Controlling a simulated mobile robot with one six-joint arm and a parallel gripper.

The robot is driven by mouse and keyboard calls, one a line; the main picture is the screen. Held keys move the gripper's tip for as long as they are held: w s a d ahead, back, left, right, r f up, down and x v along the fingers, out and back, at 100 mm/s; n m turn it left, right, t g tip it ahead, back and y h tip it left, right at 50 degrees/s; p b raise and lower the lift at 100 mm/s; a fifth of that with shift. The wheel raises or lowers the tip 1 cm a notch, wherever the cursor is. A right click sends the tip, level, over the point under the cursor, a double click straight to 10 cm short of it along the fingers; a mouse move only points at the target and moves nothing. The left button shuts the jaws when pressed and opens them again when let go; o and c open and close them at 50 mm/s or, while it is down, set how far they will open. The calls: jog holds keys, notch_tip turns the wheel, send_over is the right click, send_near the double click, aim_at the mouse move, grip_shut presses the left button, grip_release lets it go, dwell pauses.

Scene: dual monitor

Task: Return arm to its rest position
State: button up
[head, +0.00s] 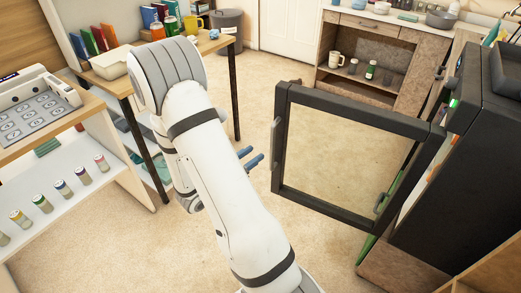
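My white arm rises from the bottom of the head view and bends at an elbow at the upper left. My gripper (250,157) is mostly hidden behind the arm. Only its two blue fingertips show, past the arm's right side. They look a little apart, with nothing seen between them. They point right, toward the open glass door (345,160), and appear just short of its handle edge in the picture.
The black-framed door hangs open from the black cabinet (459,165) at right. A wooden desk (112,80) with books and jars stands behind my arm. A shelf (75,165) with small bottles is at left. Carpet (262,75) is clear toward the back.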

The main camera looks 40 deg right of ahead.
jog(key=shift+a, duration=0.45)
jog(key=shift+s+d, duration=0.1)
jog(key=shift+d, duration=0.05)
